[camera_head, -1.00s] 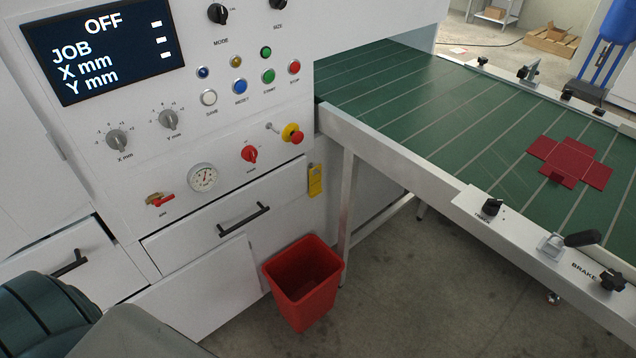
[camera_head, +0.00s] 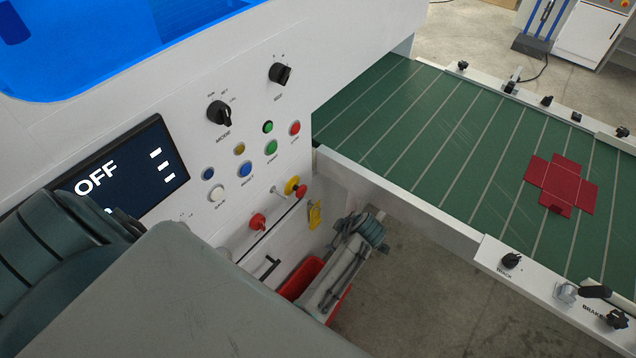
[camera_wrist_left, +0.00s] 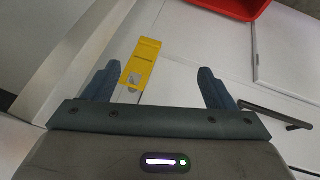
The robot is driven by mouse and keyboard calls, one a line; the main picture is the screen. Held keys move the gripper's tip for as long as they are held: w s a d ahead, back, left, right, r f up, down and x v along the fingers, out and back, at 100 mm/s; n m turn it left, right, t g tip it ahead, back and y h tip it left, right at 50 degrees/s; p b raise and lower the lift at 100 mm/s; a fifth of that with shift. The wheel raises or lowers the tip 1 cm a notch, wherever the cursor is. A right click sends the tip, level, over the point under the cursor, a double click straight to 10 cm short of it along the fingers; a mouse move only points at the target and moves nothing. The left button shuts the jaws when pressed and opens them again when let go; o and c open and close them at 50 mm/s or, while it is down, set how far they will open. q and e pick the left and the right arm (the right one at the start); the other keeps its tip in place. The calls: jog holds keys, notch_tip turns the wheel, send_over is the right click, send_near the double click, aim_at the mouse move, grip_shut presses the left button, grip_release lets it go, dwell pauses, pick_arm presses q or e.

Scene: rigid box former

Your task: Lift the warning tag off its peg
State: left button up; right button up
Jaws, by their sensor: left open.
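The yellow warning tag (camera_head: 315,215) hangs on the white machine front, below and right of the yellow-and-red knob. In the left wrist view the tag (camera_wrist_left: 142,62) is upright against the white panel, with a pale square patch near one end. My left gripper (camera_wrist_left: 158,70) is open in that view, its two blue-grey fingers spread. The tag shows between them, nearer the left finger, and nothing is held. I cannot tell how far apart the tag and fingers are in depth. The peg is not clear in either view. My right gripper is not in view.
The yellow-and-red knob (camera_head: 293,187) and a red switch (camera_head: 257,221) stick out near the tag. A black drawer handle (camera_wrist_left: 270,115) is to the right in the wrist view. A red bin (camera_head: 303,276) stands below. The green conveyor (camera_head: 440,140) extends right.

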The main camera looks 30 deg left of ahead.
pick_arm(q)
jog(key=b, duration=0.2)
send_near(316, 207)
notch_tip(316, 207, down, 3)
jog(key=b+x, duration=0.1)
jog(key=x, duration=0.1)
jog(key=b+x, duration=0.2)
jog(key=a+b+x, duration=0.1)
jog(key=b+x, duration=0.1)
jog(key=shift+w+a+r, duration=0.1)
jog(key=shift+w+r, duration=0.2)
jog(key=c, duration=1.3)
